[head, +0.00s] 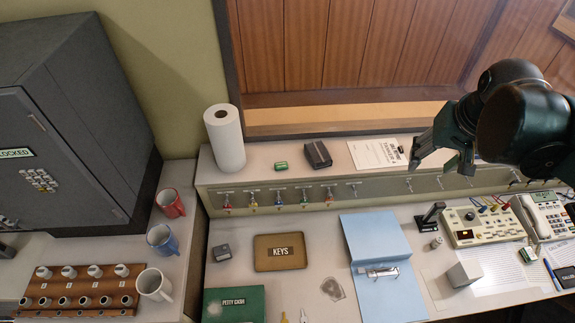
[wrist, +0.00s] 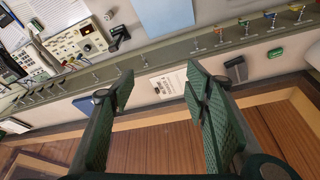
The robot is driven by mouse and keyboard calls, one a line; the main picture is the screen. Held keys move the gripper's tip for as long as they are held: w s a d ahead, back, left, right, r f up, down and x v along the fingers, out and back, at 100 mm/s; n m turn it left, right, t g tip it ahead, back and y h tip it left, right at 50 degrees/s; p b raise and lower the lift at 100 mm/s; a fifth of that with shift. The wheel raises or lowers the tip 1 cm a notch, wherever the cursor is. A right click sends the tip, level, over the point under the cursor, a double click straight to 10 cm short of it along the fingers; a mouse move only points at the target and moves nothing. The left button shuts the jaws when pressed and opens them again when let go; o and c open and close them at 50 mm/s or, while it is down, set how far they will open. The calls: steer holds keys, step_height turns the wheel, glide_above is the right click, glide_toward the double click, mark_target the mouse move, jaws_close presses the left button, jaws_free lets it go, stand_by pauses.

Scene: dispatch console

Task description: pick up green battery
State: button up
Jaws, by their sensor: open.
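The green battery (head: 281,165) is a small green block on the raised back ledge, between the paper towel roll and a dark box. It also shows in the wrist view (wrist: 275,53) at the upper right, outside the fingers. My gripper (head: 438,160) is over the right part of the ledge, well to the right of the battery. Its two green fingers (wrist: 160,72) are spread apart with nothing between them.
The towel roll (head: 225,138) stands left of the battery, and the dark box (head: 318,154) lies close on its right. A printed sheet (head: 376,152) lies further right. Hooks with keys (head: 279,198) line the ledge front. A blue binder (head: 378,250) lies below.

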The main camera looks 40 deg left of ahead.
steer(key=w+a+f+n+g, duration=0.1)
steer(key=w+a+f, duration=0.1)
steer(key=a, duration=0.9)
steer(key=n+g+h+p, duration=0.2)
steer(key=n, duration=0.2)
glide_toward(281, 165)
steer(key=shift+w+d+f, duration=0.1)
steer(key=shift+w+d, duration=0.2)
steer(key=shift+w, duration=0.15)
steer(key=shift+s+a+f+n, duration=0.2)
steer(key=shift+s+a+n, duration=0.05)
steer(key=shift+a+n, duration=0.05)
steer(key=shift+f, duration=1.3)
steer(key=shift+f, duration=0.15)
steer(key=shift+d+f+p, duration=0.15)
steer(key=shift+f+p, duration=0.5)
steer(key=shift+f, duration=1.8)
